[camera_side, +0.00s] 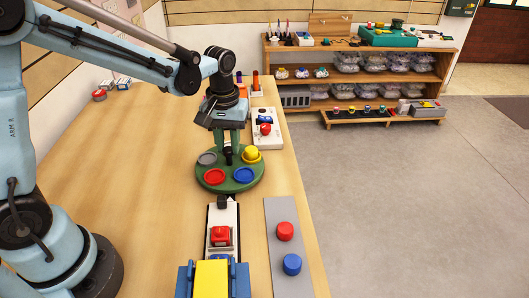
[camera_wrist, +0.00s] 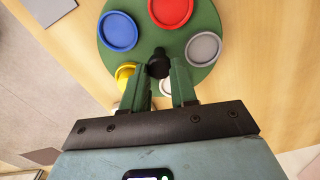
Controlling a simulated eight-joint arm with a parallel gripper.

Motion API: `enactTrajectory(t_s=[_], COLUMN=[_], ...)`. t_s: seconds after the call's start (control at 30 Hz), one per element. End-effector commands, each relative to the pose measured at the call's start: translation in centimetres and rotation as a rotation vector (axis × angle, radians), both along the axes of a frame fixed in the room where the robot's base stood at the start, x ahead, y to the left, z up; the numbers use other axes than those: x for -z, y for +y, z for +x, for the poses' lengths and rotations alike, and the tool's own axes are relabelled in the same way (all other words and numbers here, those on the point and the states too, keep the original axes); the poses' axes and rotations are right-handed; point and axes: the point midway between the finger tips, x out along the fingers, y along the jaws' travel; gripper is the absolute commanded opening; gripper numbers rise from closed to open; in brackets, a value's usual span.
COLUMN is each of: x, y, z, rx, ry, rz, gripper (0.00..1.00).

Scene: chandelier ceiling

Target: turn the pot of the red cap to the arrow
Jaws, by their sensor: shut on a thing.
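A round green turntable (camera_side: 230,186) stands on the wooden table, bearing coloured round pots. The red pot (camera_side: 214,177) is at its near left, the blue pot (camera_side: 243,175) near right, the grey pot (camera_side: 207,158) far left and a yellow piece (camera_side: 251,154) far right. The wrist view shows the red pot (camera_wrist: 170,11) and a partly hidden white pot (camera_wrist: 165,88). My gripper (camera_wrist: 160,73) is shut on the black centre knob (camera_wrist: 158,62). A red cap (camera_side: 221,234) sits on a white strip in front of the turntable. I cannot make out an arrow.
A yellow and blue block (camera_side: 211,279) stands at the near edge. A grey plate (camera_side: 283,262) right of the strip bears a red and a blue round piece. A white box with a red knob (camera_side: 265,129) stands behind the turntable. The left tabletop is mostly clear.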

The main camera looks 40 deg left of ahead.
Motion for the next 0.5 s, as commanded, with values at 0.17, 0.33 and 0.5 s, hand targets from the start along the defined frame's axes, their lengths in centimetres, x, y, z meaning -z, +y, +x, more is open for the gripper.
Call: enactTrajectory(t_s=[0.17, 0.33, 0.5], x=[-0.02, -0.02, -0.02], y=[0.03, 0.05, 0.08], z=[-0.02, -0.05, -0.06], rx=[-0.089, -0.173, -0.259], ry=[0.000, 0.000, 0.000], rz=[0.000, 0.000, 0.000], gripper=[0.00, 0.00, 0.00])
